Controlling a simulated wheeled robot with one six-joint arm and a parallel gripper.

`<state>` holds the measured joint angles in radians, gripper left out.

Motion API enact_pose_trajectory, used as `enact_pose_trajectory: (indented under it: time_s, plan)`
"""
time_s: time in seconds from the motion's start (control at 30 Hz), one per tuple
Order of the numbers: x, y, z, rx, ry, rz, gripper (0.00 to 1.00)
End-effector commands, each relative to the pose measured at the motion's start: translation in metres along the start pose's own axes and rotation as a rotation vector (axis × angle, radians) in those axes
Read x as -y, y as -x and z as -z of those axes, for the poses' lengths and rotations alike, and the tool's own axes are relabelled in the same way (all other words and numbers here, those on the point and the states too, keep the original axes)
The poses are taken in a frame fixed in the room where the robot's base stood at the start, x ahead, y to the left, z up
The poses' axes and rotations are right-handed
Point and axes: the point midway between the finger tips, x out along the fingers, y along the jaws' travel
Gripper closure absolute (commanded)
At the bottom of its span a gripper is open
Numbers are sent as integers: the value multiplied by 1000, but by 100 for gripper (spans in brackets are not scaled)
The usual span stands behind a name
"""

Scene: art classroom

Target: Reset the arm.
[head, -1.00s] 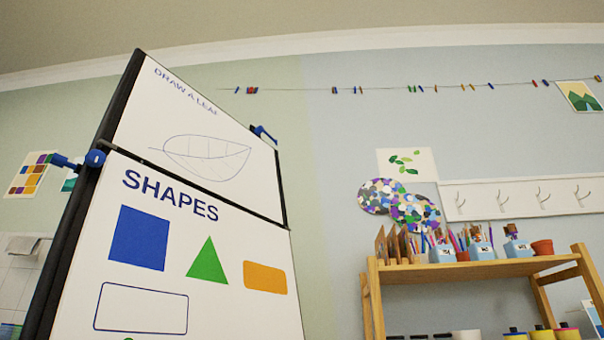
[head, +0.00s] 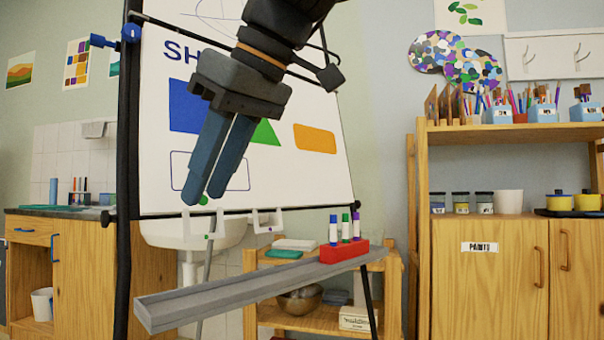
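My gripper (head: 205,199) hangs from the top of the head view, fingers pointing down and slightly left. It is in front of the whiteboard easel (head: 290,185) and covers part of the "SHAPES" heading, the blue square and the green triangle. The two fingers lie close side by side with a narrow gap at the tips, seen at a slant, so I cannot tell whether they are open or shut. The upper arm is cut off by the frame.
The easel's grey tray (head: 230,297) juts out below, with a red marker holder (head: 344,251) of several markers at its right end. A wooden shelf cabinet (head: 480,275) stands at the right. A sink (head: 195,234) and wooden counter (head: 90,250) are behind the easel.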

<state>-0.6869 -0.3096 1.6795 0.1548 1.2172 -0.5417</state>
Motion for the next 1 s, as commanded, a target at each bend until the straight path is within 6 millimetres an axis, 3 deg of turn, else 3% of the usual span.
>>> enact_pose_trajectory:
  time_s: [0.03,0.2,0.3,0.4,0.6,0.8,1.0]
  plan:
    - [8,-31,-21,44,-55,22,73]
    - [36,-117,-96,170,-249,64,73]
    - [56,-156,-146,243,-354,76,73]
    - [75,-183,-189,303,-438,80,73]
    - [106,-213,-257,394,-559,77,73]
    - [133,-229,-317,470,-654,66,73]
    - [119,-205,-307,469,-687,43,73]
